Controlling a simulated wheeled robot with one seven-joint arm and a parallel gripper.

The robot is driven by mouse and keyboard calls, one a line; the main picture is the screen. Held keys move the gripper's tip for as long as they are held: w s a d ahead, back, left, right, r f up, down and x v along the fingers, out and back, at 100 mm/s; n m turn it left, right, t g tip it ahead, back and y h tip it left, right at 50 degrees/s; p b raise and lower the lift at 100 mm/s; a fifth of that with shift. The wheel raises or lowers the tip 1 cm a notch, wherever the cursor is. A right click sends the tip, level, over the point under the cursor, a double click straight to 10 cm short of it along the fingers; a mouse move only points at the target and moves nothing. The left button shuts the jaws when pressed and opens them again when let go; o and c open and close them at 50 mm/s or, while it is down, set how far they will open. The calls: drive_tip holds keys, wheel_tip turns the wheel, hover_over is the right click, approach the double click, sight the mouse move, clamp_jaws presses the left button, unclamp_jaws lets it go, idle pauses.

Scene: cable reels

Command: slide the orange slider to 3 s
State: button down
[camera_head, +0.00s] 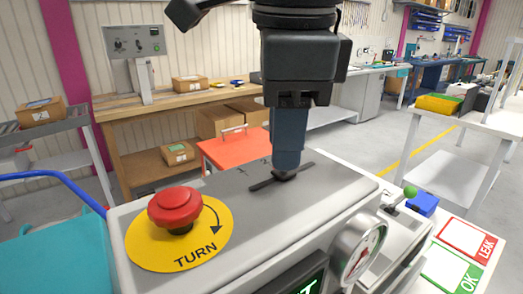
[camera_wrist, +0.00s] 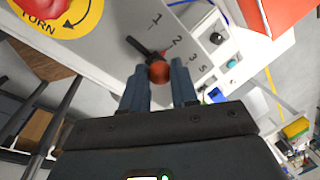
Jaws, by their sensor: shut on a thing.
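The orange slider (camera_wrist: 159,73) shows as a round orange-red knob in the wrist view. It rides in a dark slot (camera_wrist: 139,46) beside a printed scale (camera_wrist: 177,41) reading 1, 2, 3 and s. The knob stands around the middle of the slot, roughly by the 2; its exact reading is hard to tell. My gripper (camera_head: 285,170) points down at the slot on the grey panel top (camera_head: 225,185), its fingers on both sides of the knob and shut on it. In the head view the fingers hide the knob.
A red push button (camera_head: 175,207) on a yellow TURN disc stands left on the panel. A round gauge (camera_head: 360,245) and a green-tipped lever (camera_head: 410,192) are at the right. The panel around the slot is clear.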

drive_tip(key=w+d, duration=0.1)
drive_tip(key=w+d+b, duration=0.1)
drive_tip(key=d, duration=0.1)
drive_tip(key=shift+w+d, duration=0.15)
drive_tip(key=shift+d, duration=0.05)
drive_tip(key=c, duration=0.9)
unclamp_jaws()
drive_tip(key=shift+o, duration=0.2)
drive_tip(key=shift+r, duration=0.1)
wheel_tip(320, 180, up, 8)
drive_tip(key=s, duration=0.1)
drive_tip(key=shift+s+f+b, duration=0.25)
drive_tip(key=shift+b, duration=0.2)
